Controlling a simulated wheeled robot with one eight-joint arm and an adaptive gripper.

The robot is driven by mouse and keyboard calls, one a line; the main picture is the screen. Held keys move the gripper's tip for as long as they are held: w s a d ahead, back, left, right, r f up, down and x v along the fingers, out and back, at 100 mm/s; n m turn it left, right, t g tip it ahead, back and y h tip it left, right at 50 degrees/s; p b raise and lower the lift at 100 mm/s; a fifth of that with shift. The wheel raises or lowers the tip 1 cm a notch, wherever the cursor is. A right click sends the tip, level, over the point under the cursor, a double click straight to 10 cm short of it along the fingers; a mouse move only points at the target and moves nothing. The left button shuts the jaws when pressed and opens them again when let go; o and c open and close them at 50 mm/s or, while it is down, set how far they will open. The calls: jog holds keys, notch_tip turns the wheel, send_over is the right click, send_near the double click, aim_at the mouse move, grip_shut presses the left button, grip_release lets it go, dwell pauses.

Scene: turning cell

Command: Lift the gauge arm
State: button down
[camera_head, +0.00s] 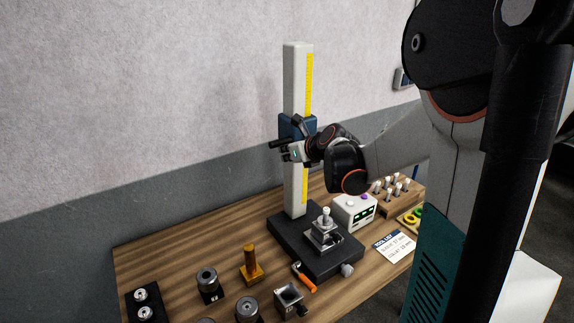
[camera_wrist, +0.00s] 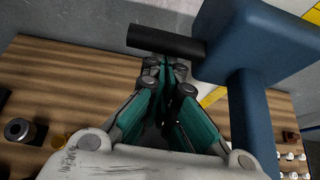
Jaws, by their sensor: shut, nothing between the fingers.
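The height gauge has a pale upright column (camera_head: 296,85) with a yellow scale. A blue slider block (camera_head: 287,126) sits about midway up it; the block also fills the upper right of the wrist view (camera_wrist: 255,40), with a blue bar running down from it. A black rod (camera_wrist: 165,41) sticks out leftward from the block and also shows in the head view (camera_head: 280,143). My gripper (camera_head: 286,154) is shut and empty, close beside the rod. In the wrist view its fingertips (camera_wrist: 163,68) lie just below the rod; I cannot tell whether they touch it.
The gauge stands on a dark base (camera_head: 285,233) on a wooden table (camera_head: 180,262). A metal fixture (camera_head: 323,236), a white box with a display (camera_head: 355,211), an orange-handled tool (camera_head: 304,278) and several dark parts stand around it. The table's left rear is clear.

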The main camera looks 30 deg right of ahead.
notch_tip(320, 180, up, 19)
jog(key=p, duration=0.9)
jog(key=shift+r, duration=0.2)
jog(key=shift+w, duration=0.1)
